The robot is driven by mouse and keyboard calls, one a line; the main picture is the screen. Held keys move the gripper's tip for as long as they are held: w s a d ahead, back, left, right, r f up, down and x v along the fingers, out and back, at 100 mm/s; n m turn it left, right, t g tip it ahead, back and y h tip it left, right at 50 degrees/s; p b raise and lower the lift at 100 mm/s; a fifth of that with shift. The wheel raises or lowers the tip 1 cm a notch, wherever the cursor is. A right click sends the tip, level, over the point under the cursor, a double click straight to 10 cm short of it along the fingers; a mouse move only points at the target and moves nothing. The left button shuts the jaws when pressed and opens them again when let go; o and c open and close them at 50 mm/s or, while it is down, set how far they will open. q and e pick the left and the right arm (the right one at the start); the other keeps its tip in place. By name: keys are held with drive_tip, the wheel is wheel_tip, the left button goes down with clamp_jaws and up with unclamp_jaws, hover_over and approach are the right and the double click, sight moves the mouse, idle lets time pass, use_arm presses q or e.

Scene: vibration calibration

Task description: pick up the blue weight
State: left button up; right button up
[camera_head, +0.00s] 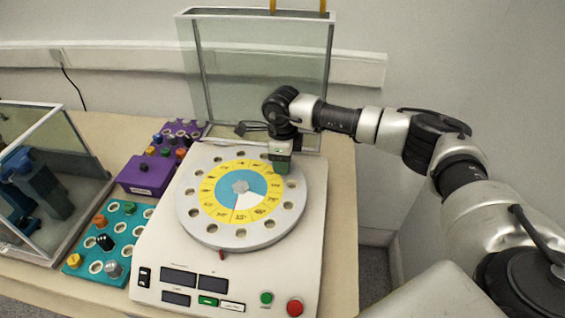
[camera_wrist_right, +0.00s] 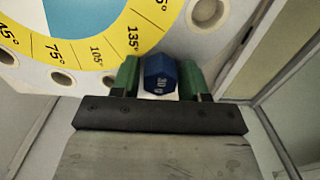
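The blue weight (camera_wrist_right: 160,75), with white "30 g" lettering, stands between the two green fingers of my right gripper (camera_wrist_right: 160,80) in the right wrist view. The fingers flank it closely; a thin gap seems to show on its left side, and whether they press on it is unclear. In the head view my right gripper (camera_head: 280,160) is over the upper right rim of the grey turntable disc (camera_head: 205,228). The blue weight is not clearly visible there, hidden by the gripper. My left gripper is not in view.
The disc sits on a white machine (camera_head: 160,250) with a red button (camera_head: 295,307) and a green button (camera_head: 266,297). A clear panel (camera_head: 235,60) stands behind. To the left are a teal tray (camera_head: 125,232) with several weights, a purple rack (camera_head: 183,126) and a glass case (camera_head: 70,115).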

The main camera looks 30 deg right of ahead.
drive_tip(key=c, duration=0.6)
drive_tip(key=shift+r, duration=0.1)
